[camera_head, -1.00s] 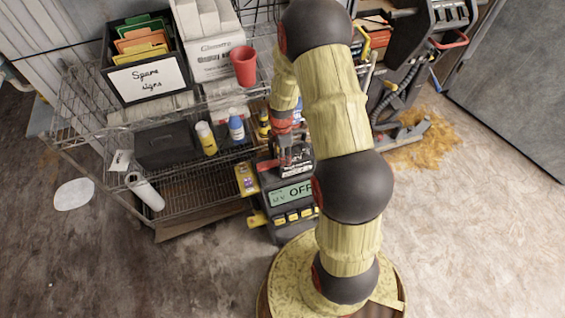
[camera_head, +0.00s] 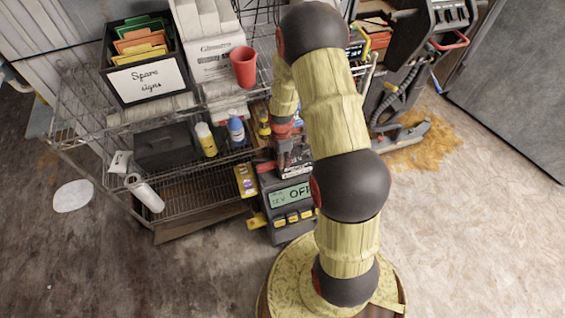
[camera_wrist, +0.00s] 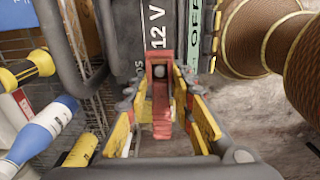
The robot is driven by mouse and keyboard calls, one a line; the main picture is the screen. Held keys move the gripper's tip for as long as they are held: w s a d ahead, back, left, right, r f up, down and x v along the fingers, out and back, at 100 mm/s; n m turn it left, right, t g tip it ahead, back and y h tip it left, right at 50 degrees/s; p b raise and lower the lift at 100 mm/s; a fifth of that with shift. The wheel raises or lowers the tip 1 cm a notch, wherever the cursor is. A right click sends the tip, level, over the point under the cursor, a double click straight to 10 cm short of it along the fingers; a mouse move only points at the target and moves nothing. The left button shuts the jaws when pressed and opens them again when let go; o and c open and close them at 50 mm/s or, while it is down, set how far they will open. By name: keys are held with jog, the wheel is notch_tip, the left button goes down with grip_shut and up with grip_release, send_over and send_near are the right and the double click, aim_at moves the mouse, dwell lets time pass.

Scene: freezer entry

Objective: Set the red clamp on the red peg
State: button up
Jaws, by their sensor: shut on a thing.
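My gripper (camera_head: 292,152) is at the top of the dark battery charger, partly hidden by my arm in the head view. In the wrist view, my gripper (camera_wrist: 162,112) has its yellow-padded fingers on either side of the red clamp (camera_wrist: 162,125) and is shut on it. A pale round spot shows in the clamp's upper end. The charger (camera_head: 290,225) shows "OFF" on its display; its "12 V" panel (camera_wrist: 156,25) lies just beyond the clamp. A small red part (camera_head: 264,168) shows at the charger's upper left. I cannot tell whether this is the red peg.
A wire shelf (camera_head: 190,200) stands behind and left, with bottles (camera_head: 236,128), a dark box (camera_head: 165,147), a red cup (camera_head: 243,67) and a sign bin (camera_head: 146,85). A yellow item (camera_head: 246,180) is beside the charger.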

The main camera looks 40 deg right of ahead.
grip_shut()
jog(key=shift+w+r, duration=0.1)
jog(key=shift+r, duration=0.5)
notch_tip(320, 180, up, 2)
jog(key=shift+r+p, duration=0.2)
jog(key=shift+p, duration=0.3)
jog(key=s+a+r+p, duration=0.3)
jog(key=s+r, duration=0.3)
jog(key=s+a+r+p, duration=0.4)
jog(key=s+r, duration=0.2)
jog(key=r, duration=0.1)
jog(key=shift+a+r, duration=0.2)
jog(key=shift+a, duration=0.1)
jog(key=shift+w, duration=0.15)
